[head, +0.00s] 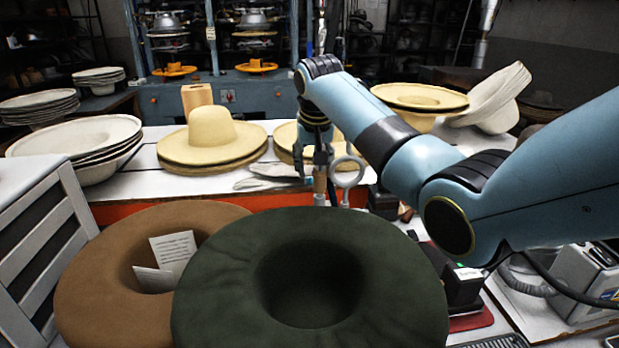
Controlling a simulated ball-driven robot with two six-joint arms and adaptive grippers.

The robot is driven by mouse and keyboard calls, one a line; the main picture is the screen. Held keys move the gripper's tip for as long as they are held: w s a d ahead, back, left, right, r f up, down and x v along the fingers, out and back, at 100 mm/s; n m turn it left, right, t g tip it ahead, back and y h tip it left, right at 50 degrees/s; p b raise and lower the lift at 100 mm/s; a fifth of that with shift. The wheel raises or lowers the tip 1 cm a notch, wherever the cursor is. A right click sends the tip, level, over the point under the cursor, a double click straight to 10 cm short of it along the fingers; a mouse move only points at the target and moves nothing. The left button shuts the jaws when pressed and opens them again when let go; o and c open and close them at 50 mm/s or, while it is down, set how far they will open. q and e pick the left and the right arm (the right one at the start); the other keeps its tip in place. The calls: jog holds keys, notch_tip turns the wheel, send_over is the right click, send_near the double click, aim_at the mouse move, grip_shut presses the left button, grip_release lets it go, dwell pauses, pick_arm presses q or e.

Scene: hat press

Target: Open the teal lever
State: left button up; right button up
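I cannot make out a lever that is clearly teal; the blue-teal press frame (190,100) stands at the back. My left gripper is not in view.
A dark green hat (215,300) and a brown hat (95,290) fill the front. Straw hats (212,135) stand on the white table (150,190). Stacked pale hats (80,135) are at left. A black device (455,275) sits right of the green hat.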

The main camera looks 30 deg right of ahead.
aim_at(310, 179)
jog(key=x, duration=0.3)
jog(key=shift+w+f, duration=0.15)
jog(key=shift+f, duration=0.15)
jog(key=shift+x, duration=1.05)
jog(key=shift+c, duration=0.9)
jog(key=c, duration=0.4)
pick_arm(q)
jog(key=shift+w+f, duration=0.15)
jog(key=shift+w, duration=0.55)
pick_arm(e)
grip_shut()
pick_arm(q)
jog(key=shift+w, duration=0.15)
